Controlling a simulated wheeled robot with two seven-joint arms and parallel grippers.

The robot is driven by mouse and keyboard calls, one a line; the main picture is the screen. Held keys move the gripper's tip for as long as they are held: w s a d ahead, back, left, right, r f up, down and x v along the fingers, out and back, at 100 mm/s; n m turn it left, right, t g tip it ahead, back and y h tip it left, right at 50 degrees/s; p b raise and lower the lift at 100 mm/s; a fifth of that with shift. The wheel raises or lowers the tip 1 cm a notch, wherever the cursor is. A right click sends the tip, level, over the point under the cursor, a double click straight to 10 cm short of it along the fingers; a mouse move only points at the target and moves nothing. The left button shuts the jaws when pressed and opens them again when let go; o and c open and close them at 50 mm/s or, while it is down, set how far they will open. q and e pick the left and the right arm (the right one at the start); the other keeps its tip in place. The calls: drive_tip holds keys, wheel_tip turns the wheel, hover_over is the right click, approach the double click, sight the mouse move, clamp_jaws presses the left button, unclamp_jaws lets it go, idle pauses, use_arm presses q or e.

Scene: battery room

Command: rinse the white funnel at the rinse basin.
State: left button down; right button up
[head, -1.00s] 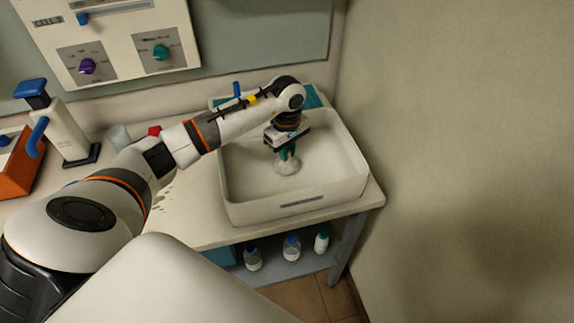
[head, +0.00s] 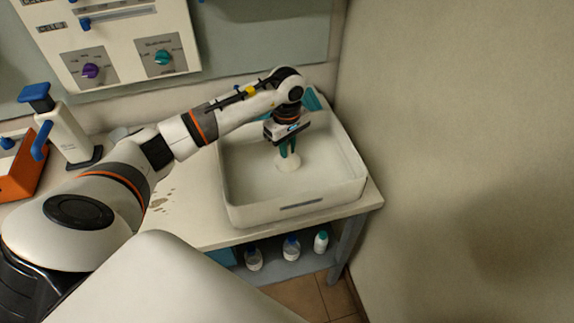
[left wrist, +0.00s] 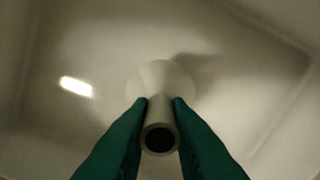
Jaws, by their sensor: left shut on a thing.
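The white funnel (head: 288,163) is inside the white rinse basin (head: 348,190), its wide end down and its spout up. My left gripper (head: 289,148) reaches down into the basin with green fingers shut on the funnel's spout. In the left wrist view the fingers (left wrist: 159,112) press on both sides of the funnel (left wrist: 160,80), and its dark spout opening faces the camera. I cannot tell whether the funnel touches the basin floor. My right gripper is not in view.
The basin stands on a bench (head: 205,232) close to the right-hand wall (head: 460,150). A white and blue pump-like device (head: 62,130) and an orange box (head: 22,178) stand at the left. Several bottles (head: 291,247) sit on the shelf below.

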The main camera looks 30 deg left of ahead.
use_arm(q)
drive_tip(key=shift+r+p, duration=2.4)
drive_tip(key=shift+r, duration=2.5)
wheel_tip(320, 180, up, 4)
drive_tip(key=shift+p, duration=0.9)
drive_tip(key=shift+f, duration=0.1)
